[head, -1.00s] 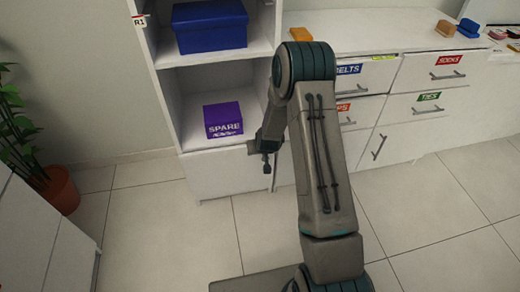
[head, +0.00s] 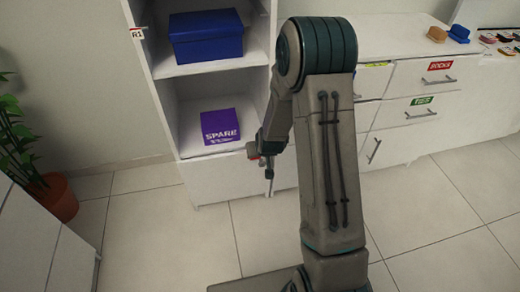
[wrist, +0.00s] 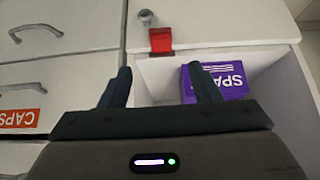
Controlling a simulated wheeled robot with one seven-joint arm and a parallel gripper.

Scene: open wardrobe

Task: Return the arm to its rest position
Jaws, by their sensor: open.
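My gripper (head: 268,166) hangs at the end of my bent arm, in front of the lower part of the wardrobe in the head view. In the wrist view my gripper (wrist: 161,85) has its two dark fingers spread apart with nothing between them. My arm's upper link and elbow fill the middle of the head view and hide part of the drawers. A purple box marked SPARE (head: 220,126) sits in the open lower compartment, left of my gripper. It also shows behind the right finger in the wrist view (wrist: 222,82).
A blue lidded box (head: 206,36) stands on the shelf above. White drawers (head: 408,90) with SOCKS and other labels are at right. A potted plant (head: 55,197) stands at left. A red tab-like thing (wrist: 161,41) shows beyond the fingers. The tiled floor at right is clear.

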